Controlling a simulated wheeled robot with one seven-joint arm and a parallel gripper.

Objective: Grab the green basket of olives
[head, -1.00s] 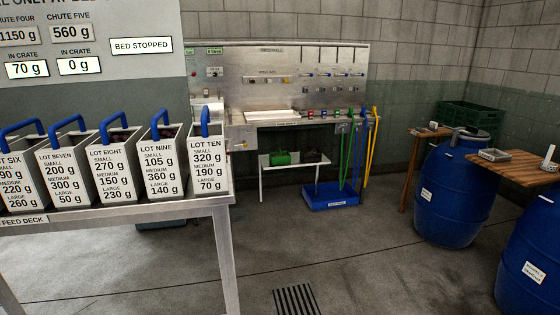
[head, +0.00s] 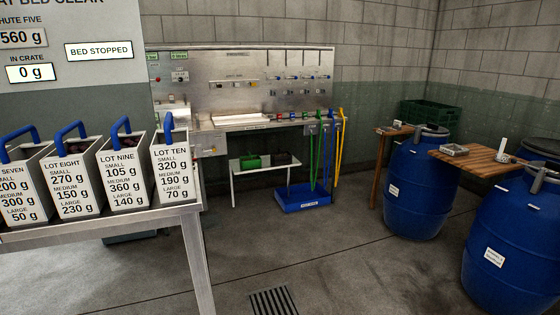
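A small green container (head: 251,161) sits on the left part of a low white bench under the steel wall station. A dark container (head: 279,158) is beside it on the right. They are far off, and I cannot tell what either holds. A larger dark green crate (head: 430,116) stands against the back wall at the right, behind a blue barrel; its inside cannot be made out. My gripper is not in view.
The feed deck (head: 100,220) with several lot bins stands at the near left. Blue barrels (head: 418,190) and a wooden board (head: 478,161) are at the right. A blue tray (head: 303,198) lies below the station. The middle floor with a drain grate (head: 273,301) is clear.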

